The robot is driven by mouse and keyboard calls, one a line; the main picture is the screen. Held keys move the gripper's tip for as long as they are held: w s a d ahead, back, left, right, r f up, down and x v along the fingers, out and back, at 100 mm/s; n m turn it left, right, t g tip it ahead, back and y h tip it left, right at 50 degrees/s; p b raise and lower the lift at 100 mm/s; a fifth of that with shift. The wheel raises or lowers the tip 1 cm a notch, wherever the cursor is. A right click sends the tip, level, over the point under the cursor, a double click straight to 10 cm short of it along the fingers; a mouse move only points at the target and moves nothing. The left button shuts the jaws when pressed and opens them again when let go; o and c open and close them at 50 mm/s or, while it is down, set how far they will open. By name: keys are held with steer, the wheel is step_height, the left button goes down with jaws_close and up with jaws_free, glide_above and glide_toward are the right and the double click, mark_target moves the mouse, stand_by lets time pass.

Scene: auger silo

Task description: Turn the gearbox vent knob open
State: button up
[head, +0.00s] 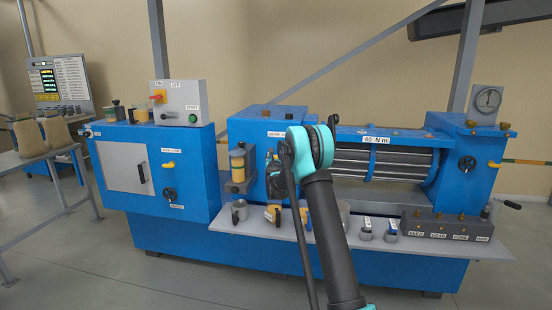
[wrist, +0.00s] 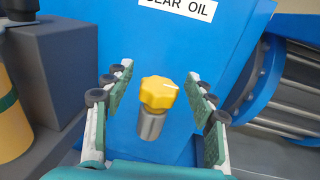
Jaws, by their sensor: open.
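The vent knob (wrist: 158,92) is yellow and lobed, with a pale line on its top, and sits on a silver metal stem. It stands in front of a blue gearbox face (wrist: 195,50) under a label reading "GEAR OIL", its first letter cut off. My gripper (wrist: 160,86) is open, with one finger on each side of the knob and a visible gap to it on both sides. In the head view my gripper (head: 272,172) is partly hidden by my arm, in front of the blue gearbox housing (head: 262,122); I cannot make out the knob there.
A grey block with a yellow cylinder (wrist: 12,115) stands close on the left in the wrist view. The barred auger section (head: 380,160) lies to the right. A grey shelf (head: 400,250) below carries several small items. A blue cabinet (head: 120,195) stands at the left.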

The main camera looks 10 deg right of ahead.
steer(key=c, duration=1.2)
